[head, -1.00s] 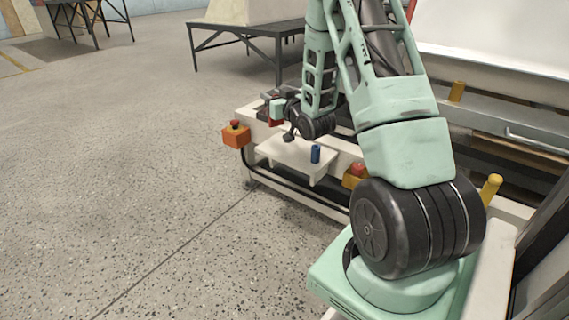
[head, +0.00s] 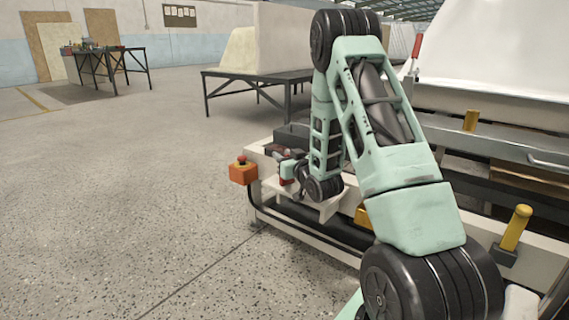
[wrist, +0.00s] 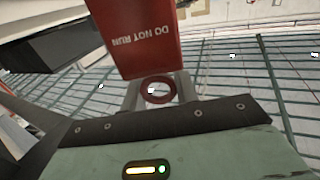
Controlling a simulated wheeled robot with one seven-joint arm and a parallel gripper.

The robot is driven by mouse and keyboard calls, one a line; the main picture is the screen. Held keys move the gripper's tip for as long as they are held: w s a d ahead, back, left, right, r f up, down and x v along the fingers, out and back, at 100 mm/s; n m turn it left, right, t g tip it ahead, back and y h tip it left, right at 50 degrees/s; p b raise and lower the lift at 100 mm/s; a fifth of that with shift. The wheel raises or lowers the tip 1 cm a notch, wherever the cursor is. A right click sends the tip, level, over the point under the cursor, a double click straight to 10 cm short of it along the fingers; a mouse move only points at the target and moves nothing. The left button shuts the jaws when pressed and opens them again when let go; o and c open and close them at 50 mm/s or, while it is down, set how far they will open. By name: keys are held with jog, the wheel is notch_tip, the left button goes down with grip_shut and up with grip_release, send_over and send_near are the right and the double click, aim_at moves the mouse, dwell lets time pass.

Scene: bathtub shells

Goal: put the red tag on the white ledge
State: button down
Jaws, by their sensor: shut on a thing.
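The red tag (wrist: 150,42) fills the top middle of the wrist view, with the words "DO NOT RUN" upside down. Its ring-shaped end (wrist: 158,89) sits between the fingers of my gripper (wrist: 158,98), which is shut on it. In the head view my gripper (head: 288,170) is small, at the far end of my arm, with a bit of the red tag (head: 285,182) showing by it. The white ledge (head: 329,209) juts from the front of the white frame, just right of and below my gripper. My arm hides much of the ledge.
An orange box with a red button (head: 243,172) stands left of the ledge. A dark box (head: 292,135) sits on the frame behind my gripper. Yellow posts (head: 515,228) stand on the right. The speckled floor at left is clear.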

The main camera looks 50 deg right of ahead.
jog(key=shift+f, duration=0.15)
jog(key=c, duration=1.1)
grip_release()
jog(key=shift+o, duration=0.2)
